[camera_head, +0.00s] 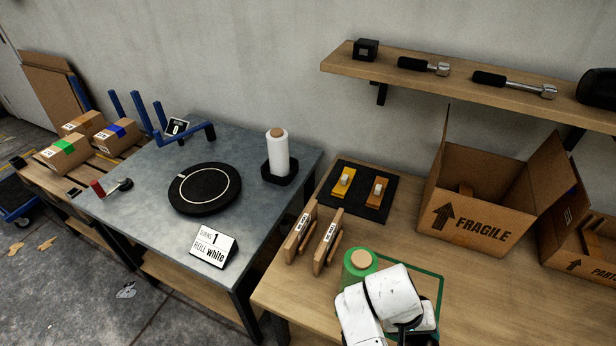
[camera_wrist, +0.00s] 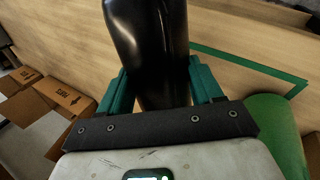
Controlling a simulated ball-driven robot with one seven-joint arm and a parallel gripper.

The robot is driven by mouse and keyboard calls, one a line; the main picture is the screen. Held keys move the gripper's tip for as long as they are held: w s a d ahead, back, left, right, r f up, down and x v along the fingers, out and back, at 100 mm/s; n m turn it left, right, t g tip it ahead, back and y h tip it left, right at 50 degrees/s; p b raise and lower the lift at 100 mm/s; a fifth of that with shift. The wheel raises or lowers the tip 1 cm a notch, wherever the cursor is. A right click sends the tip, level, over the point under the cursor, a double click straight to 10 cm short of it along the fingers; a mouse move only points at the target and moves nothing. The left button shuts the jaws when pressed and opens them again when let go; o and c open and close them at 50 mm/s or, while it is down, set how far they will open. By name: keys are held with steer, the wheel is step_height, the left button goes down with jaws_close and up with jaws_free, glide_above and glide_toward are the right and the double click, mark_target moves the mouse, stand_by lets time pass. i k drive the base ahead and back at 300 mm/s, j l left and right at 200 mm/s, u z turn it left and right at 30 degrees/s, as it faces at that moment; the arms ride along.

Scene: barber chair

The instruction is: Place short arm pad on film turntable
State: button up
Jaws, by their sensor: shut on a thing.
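The film turntable (camera_head: 205,188) is a flat black disc with a thin white ring, bare on the grey metal table at left. In the wrist view my gripper (camera_wrist: 161,82) has its green fingers shut on a glossy black pad (camera_wrist: 148,35), which I take for the short arm pad. The pad runs out of the top of that view, so its full length is hidden. In the head view my white arm is over the wooden bench at lower right, far from the turntable. My fingers and the pad are mostly hidden there.
A white film roll (camera_head: 277,155) stands behind the turntable, and a sign (camera_head: 214,246) stands in front. Blue posts rise behind it. On the bench are a green roll (camera_head: 358,268), wooden brackets (camera_head: 300,236), a black mat (camera_head: 342,205) and a FRAGILE box (camera_head: 470,222). A shelf (camera_head: 440,80) hangs above.

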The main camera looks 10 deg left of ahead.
mark_target(205, 185)
steer(key=j+u, duration=0.15)
steer(key=u, duration=0.95)
steer(key=i+j, duration=0.15)
steer(key=i, duration=0.65)
steer(key=i+j+u, duration=0.1)
steer(key=i, duration=0.75)
